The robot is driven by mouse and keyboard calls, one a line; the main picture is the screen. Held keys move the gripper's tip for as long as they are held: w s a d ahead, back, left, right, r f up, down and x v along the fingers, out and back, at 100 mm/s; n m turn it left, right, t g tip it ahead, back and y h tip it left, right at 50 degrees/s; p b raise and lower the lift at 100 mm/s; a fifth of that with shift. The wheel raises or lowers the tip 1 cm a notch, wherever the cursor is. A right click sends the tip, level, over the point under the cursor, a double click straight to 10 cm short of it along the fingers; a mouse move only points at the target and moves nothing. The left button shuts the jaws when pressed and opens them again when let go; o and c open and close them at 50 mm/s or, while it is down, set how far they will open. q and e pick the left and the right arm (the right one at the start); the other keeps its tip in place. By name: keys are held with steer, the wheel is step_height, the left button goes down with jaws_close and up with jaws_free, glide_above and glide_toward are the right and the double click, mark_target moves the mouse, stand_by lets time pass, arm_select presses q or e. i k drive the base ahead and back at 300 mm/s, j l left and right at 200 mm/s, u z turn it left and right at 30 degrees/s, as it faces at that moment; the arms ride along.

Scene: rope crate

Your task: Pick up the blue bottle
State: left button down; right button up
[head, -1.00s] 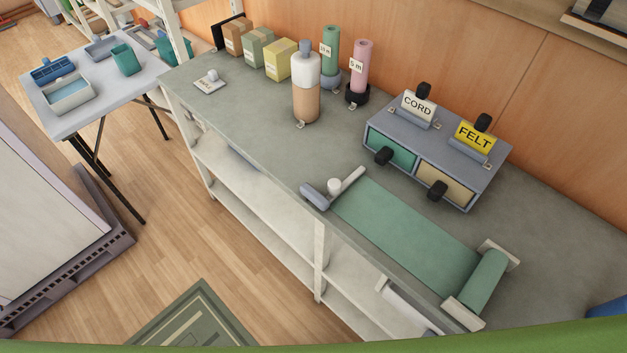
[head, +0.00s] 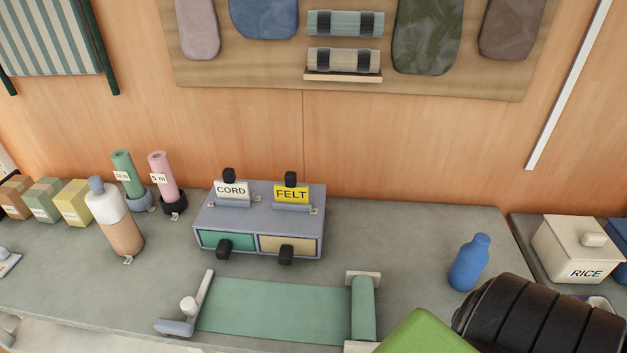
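The blue bottle (head: 469,263) stands upright on the grey counter (head: 410,240), toward its right end. It has a narrower neck and a blue cap. Nothing is touching it. A black ribbed part and a green part, which look like parts of my own arm, fill the lower right in front of the bottle, close to its base in the picture. Neither gripper's fingers show in the head view.
A drawer box (head: 262,221) with CORD and FELT signs stands left of the bottle. A green mat roller (head: 282,308) lies at the front. A cream RICE box (head: 580,249) stands to the right. The counter around the bottle's left side is clear.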

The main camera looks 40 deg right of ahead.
mark_target(472, 257)
steer(key=z, duration=2.4)
